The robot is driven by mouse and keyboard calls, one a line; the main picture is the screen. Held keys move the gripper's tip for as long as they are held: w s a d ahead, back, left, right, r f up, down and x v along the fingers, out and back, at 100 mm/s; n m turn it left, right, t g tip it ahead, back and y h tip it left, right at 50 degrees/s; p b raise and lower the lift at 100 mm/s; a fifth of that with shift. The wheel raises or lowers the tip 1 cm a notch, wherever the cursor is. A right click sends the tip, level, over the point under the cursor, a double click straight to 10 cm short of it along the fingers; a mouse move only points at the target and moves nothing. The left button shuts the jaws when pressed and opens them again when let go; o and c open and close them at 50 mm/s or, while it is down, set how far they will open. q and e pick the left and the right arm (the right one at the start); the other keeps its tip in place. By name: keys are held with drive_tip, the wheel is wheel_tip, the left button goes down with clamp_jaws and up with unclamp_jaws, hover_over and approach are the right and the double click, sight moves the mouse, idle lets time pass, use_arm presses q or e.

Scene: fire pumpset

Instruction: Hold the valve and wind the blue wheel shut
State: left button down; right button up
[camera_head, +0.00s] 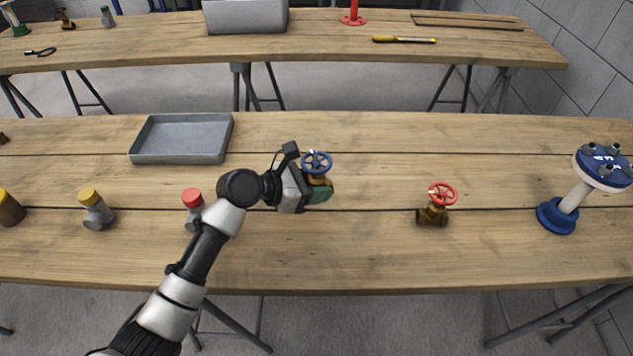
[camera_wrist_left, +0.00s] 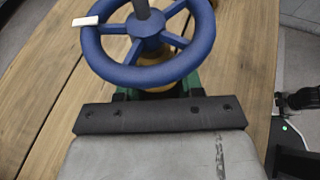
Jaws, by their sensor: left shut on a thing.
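The valve with the blue wheel (camera_head: 317,158) has a brass body (camera_head: 317,180) and stands upright over the middle of the near table. My left gripper (camera_head: 319,194) is shut on the valve's body, its green finger pads low beside the brass. In the left wrist view, the blue wheel (camera_wrist_left: 200,42) fills the top, with a pale tab on its left rim. The brass body (camera_wrist_left: 157,90) is mostly hidden below the wheel. I cannot tell whether the valve touches the table. My right gripper does not show.
A red-wheeled valve (camera_head: 434,212) stands to the right, with a blue flanged pipe (camera_head: 572,195) beyond it. A grey tray (camera_head: 181,155) lies at the left. A red-capped fitting (camera_head: 193,200) and a yellow-capped one (camera_head: 95,212) stand left of my arm. The table between the valves is clear.

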sight(316, 216)
use_arm(q)
drive_tip(key=shift+f+b, duration=1.25)
drive_tip(key=shift+f, duration=2.35)
